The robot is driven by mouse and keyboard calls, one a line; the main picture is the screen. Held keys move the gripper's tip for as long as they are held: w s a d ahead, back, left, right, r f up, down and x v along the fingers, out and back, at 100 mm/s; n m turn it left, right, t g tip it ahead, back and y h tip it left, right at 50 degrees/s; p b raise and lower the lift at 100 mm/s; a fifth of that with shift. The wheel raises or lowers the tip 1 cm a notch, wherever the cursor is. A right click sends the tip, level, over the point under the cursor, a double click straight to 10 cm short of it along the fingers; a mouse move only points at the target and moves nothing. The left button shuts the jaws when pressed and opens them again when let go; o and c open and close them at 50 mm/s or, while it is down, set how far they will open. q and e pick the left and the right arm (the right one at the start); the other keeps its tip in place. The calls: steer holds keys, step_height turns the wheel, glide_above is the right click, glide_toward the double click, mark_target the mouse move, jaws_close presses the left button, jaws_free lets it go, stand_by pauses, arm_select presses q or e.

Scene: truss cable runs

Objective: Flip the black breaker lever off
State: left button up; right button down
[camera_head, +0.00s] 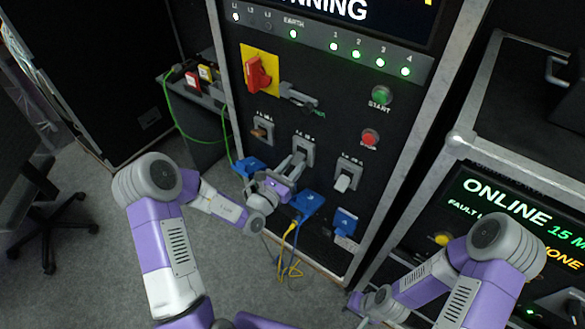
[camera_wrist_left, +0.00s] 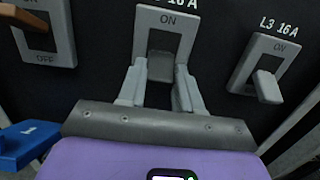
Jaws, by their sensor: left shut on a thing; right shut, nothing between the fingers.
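The black breaker lever (camera_wrist_left: 160,66) sits between the fingers of my left gripper (camera_wrist_left: 158,88) in the left wrist view. Its grey plate (camera_wrist_left: 168,20) is marked ON at the top; the lower part of the plate is hidden by my gripper. In the head view this is the middle breaker (camera_head: 304,147) in a row of three, and my left gripper (camera_head: 292,166) reaches it from below left. Its fingers are shut on the lever. How far the lever tilts is hard to tell. My right gripper (camera_head: 358,301) is low at the right, away from the panel's levers, shut and empty.
A brown breaker lever (camera_head: 260,131) is to the left and a pale L3 lever (camera_head: 343,182) to the right, both close by. Above are a red rotary switch (camera_head: 257,73), a green start button (camera_head: 382,95) and a red button (camera_head: 369,138). Blue connectors (camera_head: 308,203) and yellow cables (camera_head: 289,246) are below.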

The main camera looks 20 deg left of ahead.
arm_select(q)
steer(key=shift+f+t, duration=0.3)
steer(key=shift+t, duration=0.2)
steer(key=o, duration=1)
steer(key=shift+o, duration=0.2)
steer(key=v, duration=0.7)
steer(key=shift+s+p, duration=0.2)
steer(key=shift+p, duration=0.15)
steer(key=shift+a, duration=0.1)
